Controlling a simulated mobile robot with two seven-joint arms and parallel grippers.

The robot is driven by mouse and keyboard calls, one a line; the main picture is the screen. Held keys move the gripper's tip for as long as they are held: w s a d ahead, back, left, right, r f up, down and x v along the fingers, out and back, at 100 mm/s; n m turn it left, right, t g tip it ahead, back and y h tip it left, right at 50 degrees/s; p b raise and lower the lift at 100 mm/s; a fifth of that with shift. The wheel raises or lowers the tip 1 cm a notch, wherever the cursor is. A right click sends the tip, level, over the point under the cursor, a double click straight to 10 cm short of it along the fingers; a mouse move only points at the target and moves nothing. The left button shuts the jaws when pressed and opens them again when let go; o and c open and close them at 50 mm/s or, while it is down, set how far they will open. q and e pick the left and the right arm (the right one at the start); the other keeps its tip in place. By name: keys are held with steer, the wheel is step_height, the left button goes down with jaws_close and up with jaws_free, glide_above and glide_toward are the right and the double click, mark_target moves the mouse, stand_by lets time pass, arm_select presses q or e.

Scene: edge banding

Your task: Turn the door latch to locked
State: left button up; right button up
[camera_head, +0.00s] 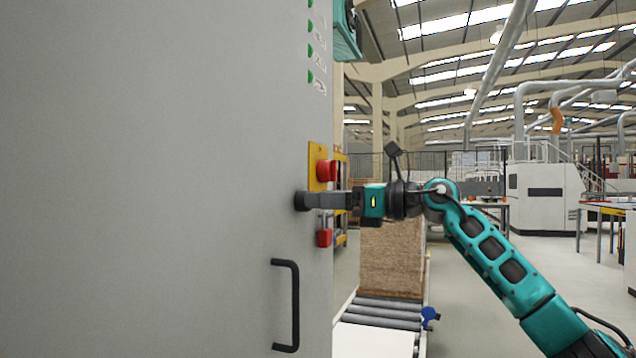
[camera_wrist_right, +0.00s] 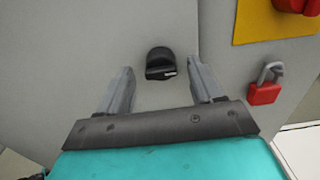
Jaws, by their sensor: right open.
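The door latch is a black round knob with a raised grip (camera_wrist_right: 160,62) on the grey door, seen in the right wrist view. Its grip lies roughly level, with a pale mark at its right end. In the head view the latch (camera_head: 301,201) sits near the right edge of the grey door (camera_head: 150,180). My right gripper (camera_head: 316,201) reaches in from the right with its fingers pointing at the latch. In the right wrist view its fingers (camera_wrist_right: 161,72) are open, one on each side of the latch, with gaps between. My left gripper is out of view.
A black door handle (camera_head: 288,305) projects lower left. A roller conveyor (camera_head: 380,312) lies beyond the cabinet.

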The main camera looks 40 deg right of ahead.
steer(key=shift+x, duration=1)
steer(key=c, duration=0.9)
steer(key=shift+c, duration=0.4)
steer(key=shift+c, duration=0.3)
